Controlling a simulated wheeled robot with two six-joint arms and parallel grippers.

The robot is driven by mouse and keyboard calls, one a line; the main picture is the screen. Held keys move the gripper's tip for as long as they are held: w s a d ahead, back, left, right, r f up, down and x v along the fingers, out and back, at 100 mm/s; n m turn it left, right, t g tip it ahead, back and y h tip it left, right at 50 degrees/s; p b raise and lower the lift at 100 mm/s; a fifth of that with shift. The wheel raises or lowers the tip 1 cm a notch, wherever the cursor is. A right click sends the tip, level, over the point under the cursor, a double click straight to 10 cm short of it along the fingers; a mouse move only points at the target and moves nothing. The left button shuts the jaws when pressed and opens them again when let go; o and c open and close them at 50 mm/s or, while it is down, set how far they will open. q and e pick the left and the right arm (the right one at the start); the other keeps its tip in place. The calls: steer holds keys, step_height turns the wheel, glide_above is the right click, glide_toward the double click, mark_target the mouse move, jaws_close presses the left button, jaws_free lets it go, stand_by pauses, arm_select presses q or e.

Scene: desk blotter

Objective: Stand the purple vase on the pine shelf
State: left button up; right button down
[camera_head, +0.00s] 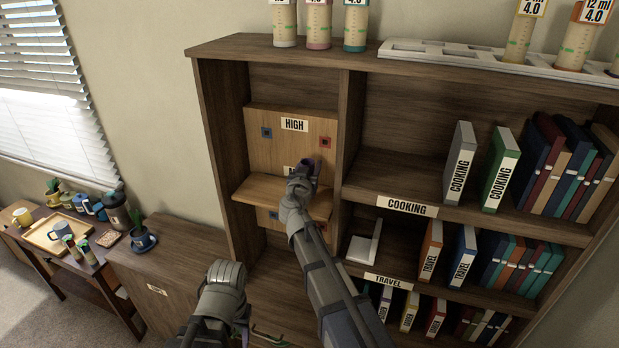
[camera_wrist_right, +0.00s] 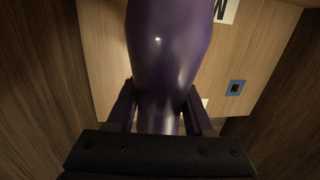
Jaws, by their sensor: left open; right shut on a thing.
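The purple vase (camera_wrist_right: 167,50) is held in my right gripper (camera_wrist_right: 160,115), whose two fingers close on its narrow part. In the head view my right gripper (camera_head: 306,170) is in front of the left bay of the bookcase and hides most of the vase. The pine shelf (camera_head: 262,190) is a light board below the HIGH label (camera_head: 294,125), just left of and behind that gripper. I cannot tell whether the vase touches it. My left gripper (camera_head: 240,328) is low at the bottom of the head view, open and apart from the shelf.
The dark bookcase (camera_head: 225,140) has side walls close on both sides of the bay. Binders and books (camera_head: 567,165) fill the shelves at right. Bottles (camera_head: 318,25) and a white rack (camera_head: 440,52) stand on top. A side table (camera_head: 100,230) with mugs and plants is at left.

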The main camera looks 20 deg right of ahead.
step_height(320, 180, down, 3)
steer(key=shift+r+b, duration=0.15)
steer(key=shift+b, duration=0.7)
arm_select(q)
step_height(320, 180, down, 2)
steer(key=shift+f, duration=0.2)
arm_select(e)
steer(key=shift+r, duration=0.1)
steer(key=c, duration=0.8)
jaws_free()
arm_select(q)
steer(key=shift+f, duration=0.1)
arm_select(e)
steer(key=o, duration=0.5)
steer(key=shift+r, duration=0.15)
arm_select(q)
steer(key=shift+r+p, duration=0.4)
arm_select(e)
steer(key=v, duration=1.2)
